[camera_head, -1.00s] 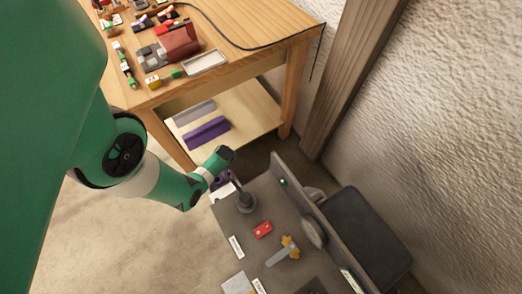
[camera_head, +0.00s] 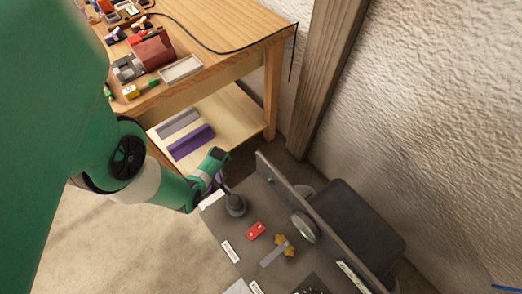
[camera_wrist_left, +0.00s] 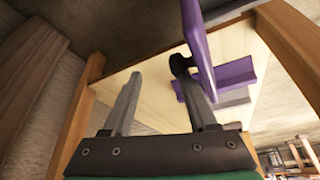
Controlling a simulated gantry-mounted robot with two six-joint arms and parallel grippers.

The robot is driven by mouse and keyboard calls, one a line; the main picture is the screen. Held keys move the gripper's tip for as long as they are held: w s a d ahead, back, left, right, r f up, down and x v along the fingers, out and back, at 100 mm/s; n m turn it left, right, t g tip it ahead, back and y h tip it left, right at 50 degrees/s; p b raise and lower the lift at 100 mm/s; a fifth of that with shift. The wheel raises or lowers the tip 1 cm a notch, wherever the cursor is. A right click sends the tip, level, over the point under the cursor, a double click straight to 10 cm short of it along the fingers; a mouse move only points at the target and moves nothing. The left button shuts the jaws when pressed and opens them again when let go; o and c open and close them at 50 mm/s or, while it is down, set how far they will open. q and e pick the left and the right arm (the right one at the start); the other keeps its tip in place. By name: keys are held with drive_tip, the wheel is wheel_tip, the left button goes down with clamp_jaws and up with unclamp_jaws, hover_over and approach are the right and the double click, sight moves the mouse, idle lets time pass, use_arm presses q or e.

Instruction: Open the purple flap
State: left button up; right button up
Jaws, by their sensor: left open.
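A purple flap (camera_wrist_left: 198,40) shows close up in the left wrist view, hanging from the dark underside at the top. The right finger's dark tip is right beside it; I cannot tell whether they touch. My left gripper (camera_wrist_left: 158,70) is open, with nothing seen between its fingers. In the head view a little purple (camera_head: 209,187) shows at the near left corner of the grey panel, mostly hidden by my left gripper (camera_head: 217,180). My right gripper is not in view.
The grey panel (camera_head: 222,222) carries a dark knob (camera_head: 235,205), a red block (camera_head: 255,231) and a yellow handle (camera_head: 285,245). A purple lath (camera_head: 192,142) and a grey one (camera_head: 178,123) lie on the wooden table's lower shelf. A dark stool (camera_head: 355,225) stands at right.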

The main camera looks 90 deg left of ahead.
use_arm(q)
drive_tip(key=shift+s+d+f+h, duration=0.2)
drive_tip(key=shift+d+f+h, duration=0.15)
drive_tip(key=shift+d, duration=0.3)
drive_tip(key=w+a+r+b, duration=0.1)
drive_tip(key=w+a+b, duration=0.2)
drive_tip(key=w, duration=1)
drive_tip(key=shift+w+b, duration=0.3)
drive_tip(key=shift+b, duration=0.05)
